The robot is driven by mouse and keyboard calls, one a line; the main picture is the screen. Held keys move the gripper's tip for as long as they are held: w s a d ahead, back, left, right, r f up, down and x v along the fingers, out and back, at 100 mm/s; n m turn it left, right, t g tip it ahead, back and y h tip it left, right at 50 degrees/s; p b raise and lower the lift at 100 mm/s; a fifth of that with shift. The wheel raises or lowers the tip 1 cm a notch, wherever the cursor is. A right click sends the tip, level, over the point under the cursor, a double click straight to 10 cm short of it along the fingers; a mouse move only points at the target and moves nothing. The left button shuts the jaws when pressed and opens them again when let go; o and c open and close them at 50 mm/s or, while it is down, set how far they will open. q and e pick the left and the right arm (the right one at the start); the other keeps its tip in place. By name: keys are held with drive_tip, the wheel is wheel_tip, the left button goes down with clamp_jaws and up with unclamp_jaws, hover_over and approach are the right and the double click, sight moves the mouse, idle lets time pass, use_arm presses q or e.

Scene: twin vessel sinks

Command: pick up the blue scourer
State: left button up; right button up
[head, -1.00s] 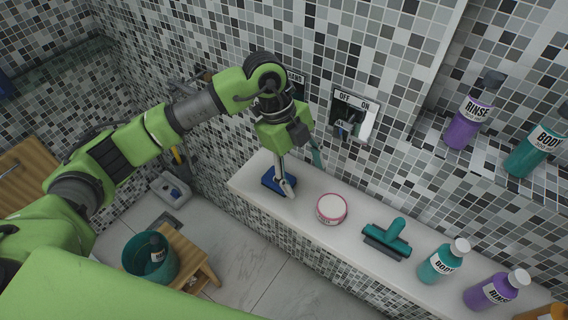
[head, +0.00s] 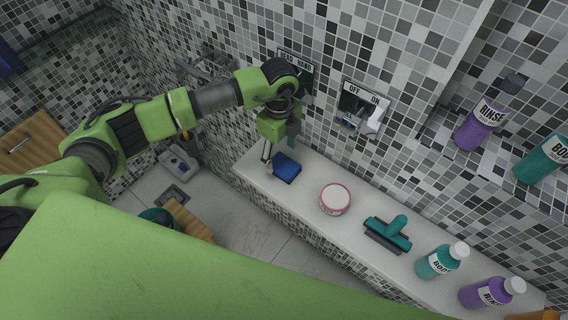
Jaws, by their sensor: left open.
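The blue scourer (head: 287,168) lies on the white ledge (head: 300,196) near its left end, with its dark blue top showing. My left gripper (head: 269,161) hangs down over the ledge from the green arm. A pale finger shows just left of the scourer, and the gripper is open with nothing held. I cannot tell whether a finger touches the scourer. My right gripper is not in the head view.

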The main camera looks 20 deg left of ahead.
sight(282, 163)
use_arm(q)
drive_tip(key=f, duration=0.1)
drive_tip(key=f+p, duration=0.1)
drive_tip(key=f, duration=0.1)
drive_tip(key=shift+s+d+f, duration=0.1)
drive_tip(key=shift+d+f, duration=0.05)
drive_tip(key=shift+d, duration=0.05)
drive_tip(key=shift+f, duration=0.3)
drive_tip(key=c, duration=0.9)
drive_tip(key=shift+c, duration=0.2)
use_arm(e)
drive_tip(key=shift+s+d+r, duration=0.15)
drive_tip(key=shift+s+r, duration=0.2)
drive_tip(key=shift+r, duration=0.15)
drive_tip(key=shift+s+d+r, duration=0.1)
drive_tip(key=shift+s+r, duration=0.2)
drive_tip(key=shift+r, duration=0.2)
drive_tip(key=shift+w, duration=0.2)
use_arm(q)
drive_tip(key=shift+r, duration=0.1)
